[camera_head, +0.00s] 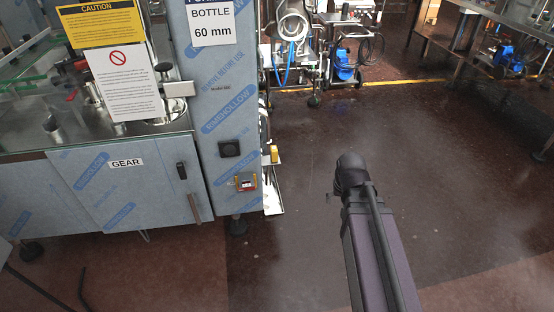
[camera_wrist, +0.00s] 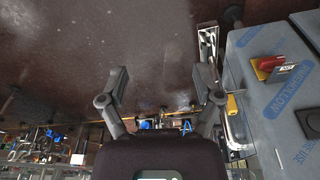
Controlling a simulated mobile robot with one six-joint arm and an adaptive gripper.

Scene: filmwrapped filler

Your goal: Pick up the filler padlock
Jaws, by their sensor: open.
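The filler padlock appears to be the small red piece (camera_head: 245,183) on a yellow plate on the filler's blue film-wrapped column (camera_head: 222,110), in the head view. In the wrist view a red piece (camera_wrist: 269,63) with a small label beside it sits on the yellow plate at the right; its shackle cannot be made out. My gripper (camera_wrist: 161,82) is open and empty, its two fingers spread over the floor. The padlock lies to the right of the fingers, apart from them. In the head view my arm hides the fingers.
A black square fitting (camera_head: 229,148) sits on the column above the plate. A film-wrapped cabinet (camera_head: 120,185) marked GEAR stands to the left. A metal chute (camera_head: 272,192) sticks out at the column's right side. Dark floor (camera_head: 300,235) is free between column and arm.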

